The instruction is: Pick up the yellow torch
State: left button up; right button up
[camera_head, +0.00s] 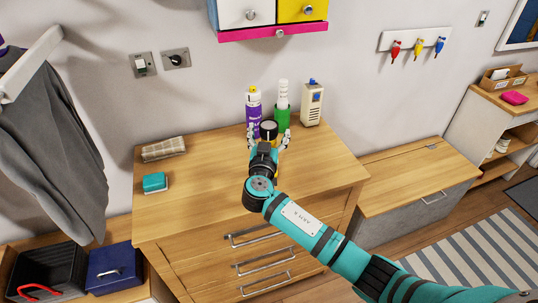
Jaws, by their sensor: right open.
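What looks like the yellow torch (269,129) stands near the back of the wooden dresser top. Its dark round top shows, and bits of yellow show near my right gripper; most of its body is hidden behind the gripper and wrist. My right gripper (269,137) is open, with one finger to the left and one to the right of the torch in the picture. I cannot tell whether the fingers touch it. My left gripper is not in view.
A purple spray can (254,108), a green container (283,118) and a beige device (312,104) stand close behind and beside the torch. A teal sponge (155,183) and folded cloth (164,149) lie left on the dresser (210,190). A colourful cabinet (272,33) hangs above.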

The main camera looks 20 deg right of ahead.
grip_shut()
dwell(0.6)
jog(key=shift+r, duration=0.1)
